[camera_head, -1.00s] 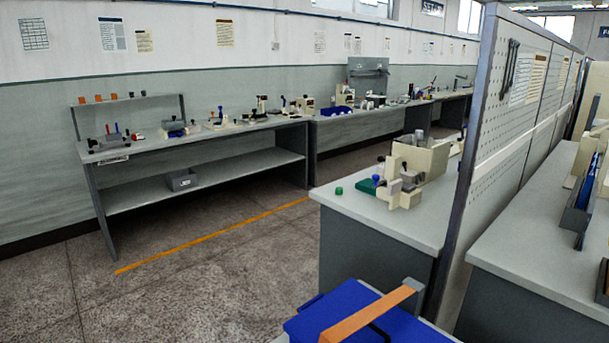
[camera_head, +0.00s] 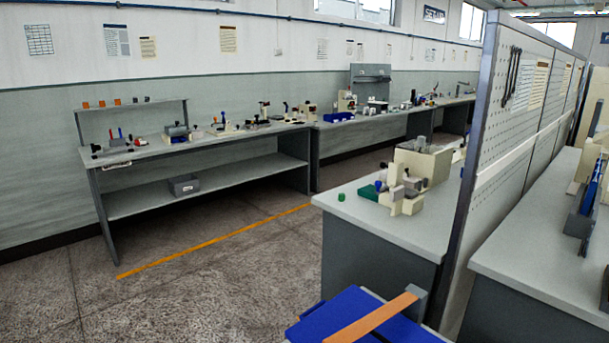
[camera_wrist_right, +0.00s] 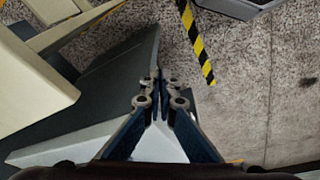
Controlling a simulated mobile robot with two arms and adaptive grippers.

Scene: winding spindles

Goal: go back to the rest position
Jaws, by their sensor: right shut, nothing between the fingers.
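My right gripper (camera_wrist_right: 160,86) points away from the camera in the right wrist view. Its two dark blue fingers meet at the tips, and nothing is held between them. A grey surface lies below and left of the fingers, with speckled floor (camera_wrist_right: 245,100) beyond. I cannot tell how far the fingers are from that surface. Neither gripper shows in the head view, and my left gripper is in no view.
A bench (camera_head: 400,228) with a cream fixture (camera_head: 420,163) stands at centre right beside a pegboard partition (camera_head: 500,140). A long bench (camera_head: 150,154) lines the wall. A blue container (camera_head: 355,305) with an orange bar is close at the bottom. Floor (camera_head: 190,285) at left is clear.

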